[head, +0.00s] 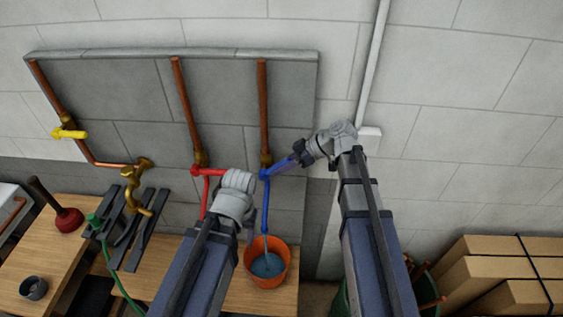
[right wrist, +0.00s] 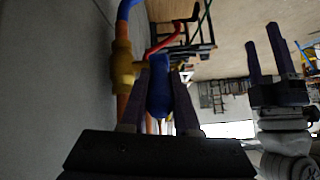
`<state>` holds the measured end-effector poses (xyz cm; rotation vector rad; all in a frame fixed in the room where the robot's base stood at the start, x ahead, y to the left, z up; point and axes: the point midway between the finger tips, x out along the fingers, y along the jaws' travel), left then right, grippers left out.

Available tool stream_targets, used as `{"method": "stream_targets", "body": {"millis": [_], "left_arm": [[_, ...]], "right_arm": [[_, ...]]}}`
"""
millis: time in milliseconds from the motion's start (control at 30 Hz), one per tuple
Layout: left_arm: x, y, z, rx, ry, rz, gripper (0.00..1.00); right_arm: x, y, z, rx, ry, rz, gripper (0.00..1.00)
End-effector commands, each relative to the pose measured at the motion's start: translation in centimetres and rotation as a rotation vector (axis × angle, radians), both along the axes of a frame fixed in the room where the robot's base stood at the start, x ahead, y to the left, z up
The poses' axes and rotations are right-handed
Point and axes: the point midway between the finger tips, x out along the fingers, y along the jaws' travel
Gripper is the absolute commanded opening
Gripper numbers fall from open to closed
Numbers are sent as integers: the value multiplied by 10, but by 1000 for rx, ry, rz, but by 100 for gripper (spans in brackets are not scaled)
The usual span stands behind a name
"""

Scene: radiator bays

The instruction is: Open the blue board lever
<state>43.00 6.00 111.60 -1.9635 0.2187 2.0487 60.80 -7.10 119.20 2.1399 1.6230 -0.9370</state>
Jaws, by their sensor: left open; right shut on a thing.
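The blue lever (right wrist: 160,85) sits on the brass valve (right wrist: 122,65) of the right-hand copper pipe (head: 263,105). My right gripper (head: 287,163) is shut on the lever, with a dark finger on each side of it in the right wrist view. In the head view the lever points right and slightly up from the valve, partly hidden by the fingers. A blue pipe (head: 265,215) runs down from this valve. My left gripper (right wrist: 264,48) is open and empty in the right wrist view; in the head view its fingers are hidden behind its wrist.
Below the blue pipe stands an orange bucket (head: 284,262), with a pale blue stream running into it. A red lever and pipe (head: 206,182) are to the left, and a yellow lever (head: 70,134) is further left. Cardboard boxes (head: 488,268) stand at the lower right.

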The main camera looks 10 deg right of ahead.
Motion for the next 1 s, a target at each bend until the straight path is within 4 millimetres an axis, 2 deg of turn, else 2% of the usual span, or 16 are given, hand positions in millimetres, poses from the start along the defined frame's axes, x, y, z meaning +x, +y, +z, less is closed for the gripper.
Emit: {"method": "stream_targets", "body": {"millis": [533,567,600,800,1000], "left_arm": [[0,0,5,0,0,-1,59],[0,0,5,0,0,-1,59],[0,0,5,0,0,-1,59],[0,0,5,0,0,-1,59],[0,0,5,0,0,-1,59]], "right_arm": [[0,1,1,-25,6,0,0],[0,1,1,-25,6,0,32],[0,1,1,-25,6,0,36],[0,1,1,-24,5,1,59],[0,1,1,-23,5,0,59]]}}
